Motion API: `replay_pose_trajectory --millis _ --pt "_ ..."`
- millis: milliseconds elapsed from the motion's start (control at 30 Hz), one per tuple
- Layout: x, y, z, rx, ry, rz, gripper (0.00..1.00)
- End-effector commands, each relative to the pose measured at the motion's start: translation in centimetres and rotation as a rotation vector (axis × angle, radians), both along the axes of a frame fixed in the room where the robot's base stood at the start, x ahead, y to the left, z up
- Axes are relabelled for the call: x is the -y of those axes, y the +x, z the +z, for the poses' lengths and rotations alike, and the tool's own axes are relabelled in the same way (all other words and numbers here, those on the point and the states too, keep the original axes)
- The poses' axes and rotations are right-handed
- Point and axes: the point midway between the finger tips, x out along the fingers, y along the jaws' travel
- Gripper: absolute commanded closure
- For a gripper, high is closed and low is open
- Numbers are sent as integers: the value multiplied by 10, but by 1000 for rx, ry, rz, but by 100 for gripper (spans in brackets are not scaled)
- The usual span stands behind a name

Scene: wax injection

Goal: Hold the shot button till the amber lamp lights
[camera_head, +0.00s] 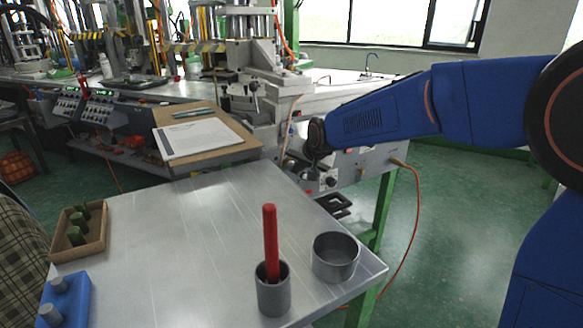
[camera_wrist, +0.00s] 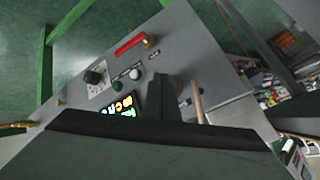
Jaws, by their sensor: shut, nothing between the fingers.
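The grey control panel (camera_wrist: 180,48) of the machine fills the middle of the wrist view and also shows in the head view (camera_head: 352,166). It carries a black knob (camera_wrist: 95,77), a small green button (camera_wrist: 117,82), a pale round button or lamp (camera_wrist: 135,74) and a lit display (camera_wrist: 126,104). I cannot tell which is the shot button, and no lamp clearly glows amber. My gripper (camera_wrist: 158,82) is shut and empty, its dark fingers over the panel right of the display. Whether they touch the panel is unclear. In the head view my gripper (camera_head: 311,158) is at the panel, mostly hidden.
On the metal table (camera_head: 190,225) stand a grey cup (camera_head: 273,297) with a red stick (camera_head: 270,240), a wide ring (camera_head: 335,262) and a wooden tray (camera_head: 62,250). An orange cable (camera_head: 416,210) hangs at right.

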Motion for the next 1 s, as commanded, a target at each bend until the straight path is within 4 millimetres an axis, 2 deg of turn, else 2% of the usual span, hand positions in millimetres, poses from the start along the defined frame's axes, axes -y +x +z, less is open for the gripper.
replay_pose_trajectory --millis 1000 --pt "-5 8 0 0 0 0 100"
